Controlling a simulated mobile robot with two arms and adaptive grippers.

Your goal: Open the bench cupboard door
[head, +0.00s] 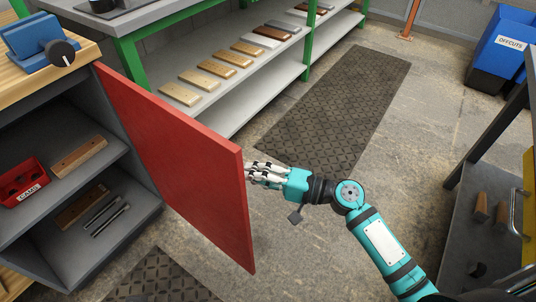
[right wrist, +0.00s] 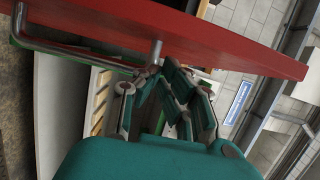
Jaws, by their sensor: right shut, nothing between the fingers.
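The red cupboard door (head: 185,160) stands swung out wide from the grey bench cupboard (head: 135,185), whose shelves show. My right gripper (head: 254,172) is at the door's free edge, on its outer side, with its fingertips partly hidden behind the door. In the right wrist view, the door (right wrist: 215,35) crosses the top and a bent metal bar handle (right wrist: 75,55) stands on its face. The right gripper (right wrist: 160,78) is shut and empty close to one end of the handle; I cannot tell if they touch. My left gripper is not in view.
Inside the cupboard are a red CAMS bin (head: 22,182), wooden blocks and metal rods. A rack with wooden boards (head: 215,68) stands behind the door. A blue OFFCUTS bin (head: 497,50) and a dark cart (head: 470,215) are at right. The floor mat (head: 345,105) is clear.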

